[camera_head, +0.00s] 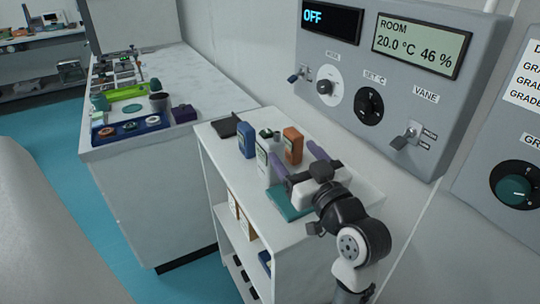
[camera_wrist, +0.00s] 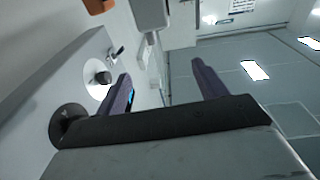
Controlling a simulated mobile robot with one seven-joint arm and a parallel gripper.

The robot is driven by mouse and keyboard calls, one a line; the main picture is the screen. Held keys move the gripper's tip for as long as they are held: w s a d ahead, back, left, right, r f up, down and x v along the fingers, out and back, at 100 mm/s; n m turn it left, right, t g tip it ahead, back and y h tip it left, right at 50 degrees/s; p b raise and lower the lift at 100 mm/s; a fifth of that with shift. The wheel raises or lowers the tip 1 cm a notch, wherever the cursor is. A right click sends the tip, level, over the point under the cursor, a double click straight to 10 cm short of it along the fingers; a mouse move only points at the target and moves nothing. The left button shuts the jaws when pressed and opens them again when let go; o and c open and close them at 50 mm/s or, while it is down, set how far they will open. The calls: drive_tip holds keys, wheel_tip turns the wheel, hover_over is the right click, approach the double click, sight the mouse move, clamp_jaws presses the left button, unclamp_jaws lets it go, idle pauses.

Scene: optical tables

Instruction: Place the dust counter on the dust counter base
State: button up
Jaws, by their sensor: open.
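My gripper (camera_head: 292,154) is open over the white cart top, its two purple fingers spread with nothing seen between them. The fingers also show in the wrist view (camera_wrist: 161,72). A pale upright device with a small screen (camera_head: 262,160), which looks like the dust counter, stands just left of the fingers. A white body (camera_wrist: 150,14) at the top of the wrist view may be the same device. A teal flat piece (camera_head: 285,208) lies under my gripper, partly hidden; I cannot tell if it is the dust counter base.
A blue device (camera_head: 246,141) and an orange one (camera_head: 293,146) stand close by on the cart (camera_head: 345,182). A dark flat piece (camera_head: 225,127) lies at its far left corner. The grey control panel (camera_head: 395,75) on the wall rises behind. A cluttered bench (camera_head: 205,95) stands left.

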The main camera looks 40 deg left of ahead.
wheel_tip(320, 180, down, 3)
drive_tip(key=d+g, duration=0.1)
drive_tip(key=d, duration=0.1)
drive_tip(key=h+p, duration=0.1)
drive_tip(key=p, duration=0.2)
approach(270, 137)
drive_tip(key=x, duration=0.4)
drive_tip(key=shift+w+a+f, duration=0.15)
drive_tip(key=shift+a+f, duration=0.1)
drive_tip(key=shift+f, duration=0.05)
drive_tip(key=p+x, duration=0.2)
drive_tip(key=x, duration=0.2)
drive_tip(key=shift+r, duration=0.1)
drive_tip(key=shift+w+a, duration=0.3)
drive_tip(key=shift+a, duration=0.3)
clamp_jaws()
